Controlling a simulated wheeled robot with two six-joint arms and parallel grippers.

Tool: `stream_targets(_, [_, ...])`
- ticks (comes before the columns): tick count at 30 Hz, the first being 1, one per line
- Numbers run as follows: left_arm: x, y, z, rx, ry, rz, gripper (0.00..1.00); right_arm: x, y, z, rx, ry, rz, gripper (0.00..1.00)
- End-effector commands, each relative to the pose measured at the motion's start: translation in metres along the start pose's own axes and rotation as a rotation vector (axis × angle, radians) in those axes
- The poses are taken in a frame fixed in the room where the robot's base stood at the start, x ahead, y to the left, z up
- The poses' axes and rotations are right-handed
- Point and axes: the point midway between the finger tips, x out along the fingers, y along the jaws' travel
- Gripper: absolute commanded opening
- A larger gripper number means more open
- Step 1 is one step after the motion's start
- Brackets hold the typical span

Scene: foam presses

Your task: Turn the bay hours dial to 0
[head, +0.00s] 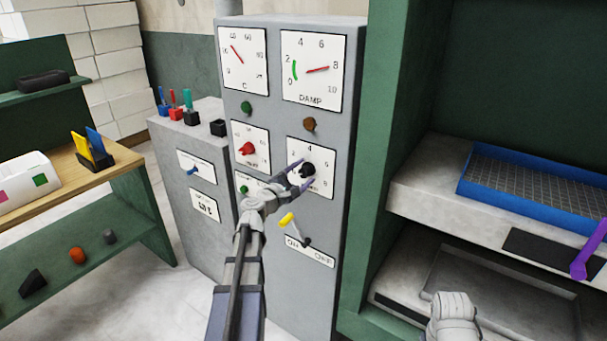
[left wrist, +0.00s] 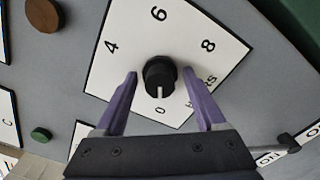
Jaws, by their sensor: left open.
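The bay hours dial is a black knob (left wrist: 160,76) on a white plate (left wrist: 120,50) marked with numbers and a partly hidden word ending in "rs". Its white pointer line points down, at or very near the 0. In the head view the knob (head: 307,171) sits on the lower right plate of the grey cabinet. My left gripper (head: 301,178) is open, with one purple finger on each side of the knob. In the left wrist view the fingertips (left wrist: 159,75) flank the knob, with small gaps showing.
A green frame with a blue tray (head: 535,206) stands right. A wooden shelf (head: 64,169) stands left.

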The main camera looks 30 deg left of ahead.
Motion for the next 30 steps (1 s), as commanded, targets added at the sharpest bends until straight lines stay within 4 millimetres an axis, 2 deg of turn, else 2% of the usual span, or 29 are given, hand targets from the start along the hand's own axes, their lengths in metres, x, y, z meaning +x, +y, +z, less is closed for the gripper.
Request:
stream_targets(9, [-0.052, -0.001, 0.001, 0.0, 0.002, 0.001, 0.72, 0.0, 0.0, 0.0, 0.0, 0.0, 0.0, 0.5])
stream_targets(15, [-0.072, -0.001, 0.0, 0.0, 0.001, 0.001, 0.72, 0.0, 0.0, 0.0, 0.0, 0.0, 0.0, 0.5])
stream_targets(30, [-0.075, 0.0, 0.0, 0.0, 0.0, 0.0, 0.72, 0.0, 0.0, 0.0, 0.0, 0.0, 0.0, 0.5])
